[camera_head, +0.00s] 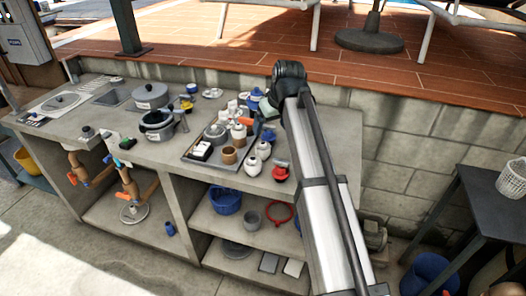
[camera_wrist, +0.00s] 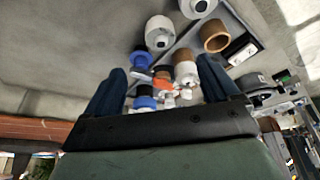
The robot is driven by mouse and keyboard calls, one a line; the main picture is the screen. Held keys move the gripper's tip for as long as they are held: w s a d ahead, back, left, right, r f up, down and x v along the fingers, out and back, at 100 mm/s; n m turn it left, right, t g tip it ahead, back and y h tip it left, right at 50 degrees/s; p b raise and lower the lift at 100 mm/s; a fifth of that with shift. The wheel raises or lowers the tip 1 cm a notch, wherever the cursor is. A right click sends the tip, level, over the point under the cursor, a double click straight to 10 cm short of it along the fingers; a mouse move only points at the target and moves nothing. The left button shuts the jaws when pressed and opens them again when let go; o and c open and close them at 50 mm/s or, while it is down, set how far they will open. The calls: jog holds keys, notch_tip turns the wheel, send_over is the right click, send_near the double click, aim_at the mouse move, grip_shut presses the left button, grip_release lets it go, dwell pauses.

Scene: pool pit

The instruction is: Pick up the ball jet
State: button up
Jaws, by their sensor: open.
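I cannot tell for certain which fitting is the ball jet. Two round white fittings, one a white fitting with a dark centre (camera_head: 253,166), stand near the front edge of the counter at the tray's right end. One white fitting (camera_wrist: 160,34) shows close up in the wrist view, just past my fingertips, with another partly cut off by the top edge. My gripper (camera_wrist: 162,68) is open, with dark fingers apart and no object held. Small white, orange and blue parts show beyond and between the fingers. In the head view my arm hides much of my gripper.
A tray (camera_head: 190,158) holds several fittings, including a brown cup (camera_head: 229,155). A red-topped part (camera_head: 280,172) stands at the counter's front edge. Grey pots (camera_head: 151,96) stand left. A block wall (camera_head: 400,135) rises behind; shelves below hold a blue basket (camera_head: 226,201).

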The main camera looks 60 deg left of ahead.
aim_at(263, 146)
jog(key=x, duration=1.3)
jog(key=shift+a+f, duration=0.2)
jog(key=shift+c, duration=0.3)
jog(key=c, duration=1.1)
